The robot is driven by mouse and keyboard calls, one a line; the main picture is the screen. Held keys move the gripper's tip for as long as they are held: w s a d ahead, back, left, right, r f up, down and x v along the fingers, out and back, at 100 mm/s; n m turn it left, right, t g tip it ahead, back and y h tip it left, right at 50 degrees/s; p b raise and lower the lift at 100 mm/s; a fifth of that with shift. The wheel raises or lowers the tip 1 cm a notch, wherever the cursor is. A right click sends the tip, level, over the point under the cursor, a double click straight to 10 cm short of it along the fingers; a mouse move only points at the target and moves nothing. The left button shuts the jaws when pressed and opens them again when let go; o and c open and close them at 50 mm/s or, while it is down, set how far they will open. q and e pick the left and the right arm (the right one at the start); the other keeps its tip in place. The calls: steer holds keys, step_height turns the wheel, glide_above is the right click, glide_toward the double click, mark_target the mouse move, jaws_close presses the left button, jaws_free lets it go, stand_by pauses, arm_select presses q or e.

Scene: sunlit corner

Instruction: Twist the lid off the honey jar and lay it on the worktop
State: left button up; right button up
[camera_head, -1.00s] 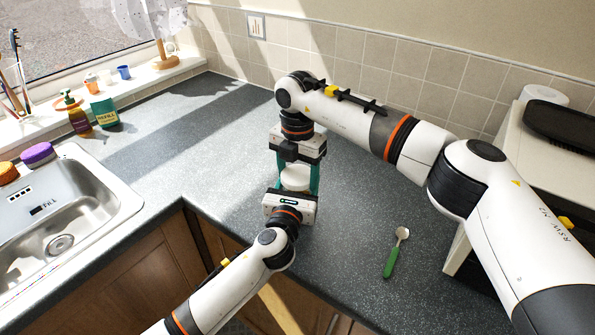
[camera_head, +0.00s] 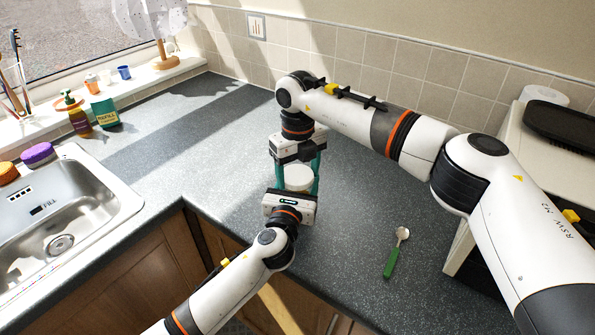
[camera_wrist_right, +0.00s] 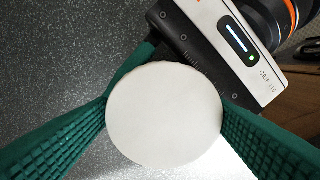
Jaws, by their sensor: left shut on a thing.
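The honey jar is mostly hidden in the head view, and its round white lid (camera_head: 299,178) shows between my grippers. My left gripper (camera_head: 293,196) comes from the front and is shut on the jar's body, low down. My right gripper (camera_head: 298,180) points down from above, its green fingers on either side of the lid. In the right wrist view the lid (camera_wrist_right: 165,114) is a plain white disc between the finger pads. The pads meet its outline, but I cannot tell whether they press on it, or whether the lid sits loose on the jar.
A green-handled spoon (camera_head: 396,252) lies on the worktop (camera_head: 350,215) to the right. The sink (camera_head: 70,215) is at the left. A soap bottle (camera_head: 76,115) and a green box (camera_head: 105,112) stand behind it. The worktop between sink and jar is clear.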

steer(key=shift+o, duration=1.4)
steer(key=shift+s+a, duration=0.1)
steer(key=shift+s+a+r, duration=0.1)
steer(key=shift+a, duration=0.15)
step_height(320, 180, up, 4)
steer(key=shift+d+r, duration=0.15)
steer(key=shift+r, duration=0.1)
steer(key=shift+c, duration=0.4)
steer(key=r+m, duration=0.1)
steer(key=m, duration=0.3)
steer(key=shift+d+r, duration=0.1)
steer(key=shift+r, duration=0.25)
steer(key=m, duration=0.1)
steer(key=r+m, duration=0.1)
steer(key=m, duration=0.2)
steer(key=shift+r+m, duration=0.25)
steer(key=shift+m, duration=0.05)
steer(key=shift+f, duration=3.95)
steer(key=shift+d, duration=0.1)
steer(key=shift+c, duration=0.4)
